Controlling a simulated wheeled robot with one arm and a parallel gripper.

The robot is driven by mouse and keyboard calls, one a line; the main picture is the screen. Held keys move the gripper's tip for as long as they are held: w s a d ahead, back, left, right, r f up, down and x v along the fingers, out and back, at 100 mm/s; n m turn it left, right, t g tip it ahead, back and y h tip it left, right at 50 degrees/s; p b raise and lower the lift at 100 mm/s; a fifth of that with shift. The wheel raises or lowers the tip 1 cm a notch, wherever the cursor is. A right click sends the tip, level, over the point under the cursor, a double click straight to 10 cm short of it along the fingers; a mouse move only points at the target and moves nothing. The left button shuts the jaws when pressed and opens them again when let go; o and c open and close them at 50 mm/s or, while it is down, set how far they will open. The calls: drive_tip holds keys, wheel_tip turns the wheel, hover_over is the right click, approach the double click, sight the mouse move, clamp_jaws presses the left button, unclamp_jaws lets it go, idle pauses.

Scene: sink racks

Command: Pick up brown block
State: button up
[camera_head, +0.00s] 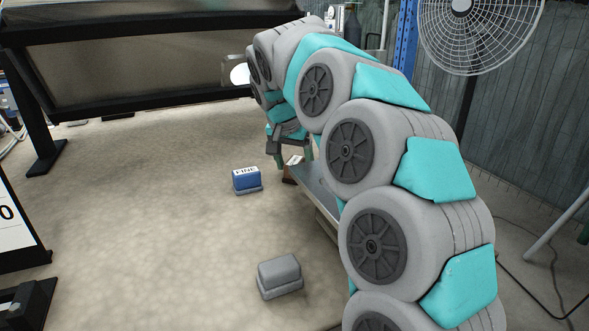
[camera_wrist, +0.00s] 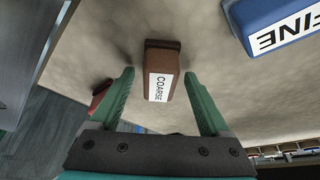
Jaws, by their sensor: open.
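The brown block (camera_wrist: 166,60) has a white label reading COARSE and sits on the pale speckled surface in the wrist view. In the head view the brown block (camera_head: 290,175) shows only in part, beside my arm. My gripper (camera_wrist: 158,75) is open, with its two green fingers on either side of the brown block. The block lies between and slightly beyond the fingertips, and I cannot tell whether either finger touches it. In the head view my gripper (camera_head: 290,158) is above the block and partly hidden by my arm.
A blue block labelled FINE (camera_head: 246,181) lies left of the brown block. A grey block (camera_head: 279,275) lies nearer the front. A small red object (camera_wrist: 100,97) is left of the left finger in the wrist view. A fan (camera_head: 480,30) stands at the back right.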

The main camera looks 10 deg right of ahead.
clamp_jaws()
idle(0.5)
